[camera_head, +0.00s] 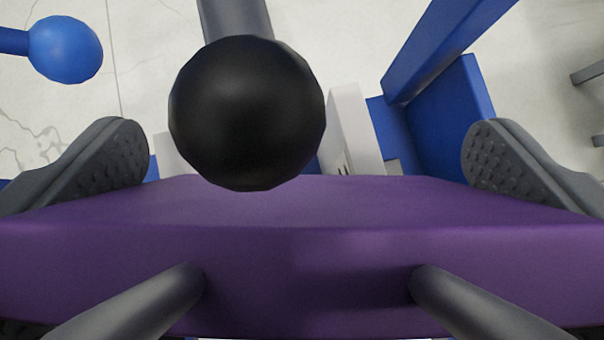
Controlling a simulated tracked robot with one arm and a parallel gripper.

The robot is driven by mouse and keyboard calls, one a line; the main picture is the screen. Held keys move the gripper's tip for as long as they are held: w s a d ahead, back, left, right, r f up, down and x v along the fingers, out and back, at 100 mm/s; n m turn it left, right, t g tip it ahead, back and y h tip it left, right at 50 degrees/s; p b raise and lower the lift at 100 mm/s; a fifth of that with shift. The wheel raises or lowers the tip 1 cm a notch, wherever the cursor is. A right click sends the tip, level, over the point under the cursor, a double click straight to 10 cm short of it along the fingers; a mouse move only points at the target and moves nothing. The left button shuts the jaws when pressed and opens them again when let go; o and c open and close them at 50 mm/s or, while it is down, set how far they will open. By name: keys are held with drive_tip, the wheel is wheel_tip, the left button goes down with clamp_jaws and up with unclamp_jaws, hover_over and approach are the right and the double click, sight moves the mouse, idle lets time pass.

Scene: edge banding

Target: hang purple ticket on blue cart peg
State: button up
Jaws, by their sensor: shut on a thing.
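My gripper (305,190) has its two grey, studded fingers at the left and right, shut on the purple ticket (310,255). The ticket is a thick purple slab that fills the lower part of the view from side to side. A blue peg with a round ball end (66,49) enters from the left edge at the upper left, apart from the ticket. Blue frame parts of a cart (445,110) show at the upper right, beyond the ticket. Two dark grey rods cross the ticket's near face at the bottom; what they belong to is unclear.
A large black ball (247,112) on a dark grey bar (235,18) stands at the ticket's far edge and overlaps it in the picture; contact cannot be told. White blocks (352,130) sit behind it. Pale floor (150,60) shows between. Grey legs (590,72) are at the right edge.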

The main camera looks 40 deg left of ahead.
drive_tip(key=shift+w+a+p, duration=0.55)
drive_tip(key=shift+a+p, duration=0.3)
drive_tip(key=shift+p, duration=0.65)
drive_tip(key=shift+w+a+p, duration=0.5)
drive_tip(key=shift+a+p, duration=0.3)
drive_tip(key=shift+p, duration=0.65)
